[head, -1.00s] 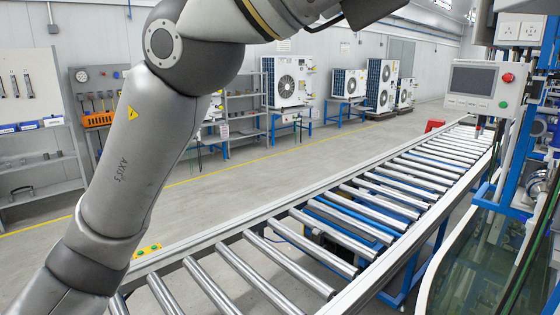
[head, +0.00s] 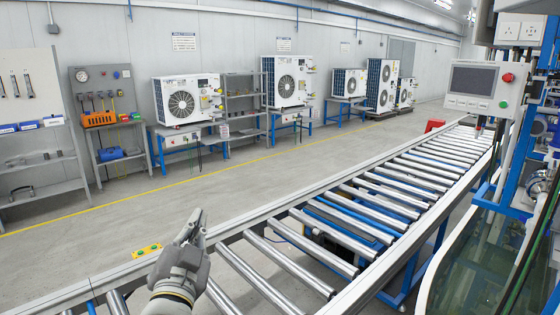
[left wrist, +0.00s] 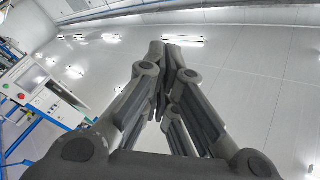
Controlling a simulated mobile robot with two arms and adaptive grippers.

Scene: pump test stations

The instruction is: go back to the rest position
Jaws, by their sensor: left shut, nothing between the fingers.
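My left gripper (head: 194,220) shows at the lower left of the head view, in front of the roller conveyor's near end, with its fingers pointing up. In the left wrist view the fingers (left wrist: 165,52) meet at their tips, and nothing is between them. The left gripper is shut and empty. Behind the fingers the left wrist view shows the ceiling with lamps. My right gripper is in neither view.
A roller conveyor (head: 376,223) runs from the lower left to the far right. A control panel (head: 487,86) stands at the right beside a glass-sided tank (head: 475,265). A yellow button box (head: 147,251) sits on the conveyor's left edge. The floor beyond is clear up to the benches.

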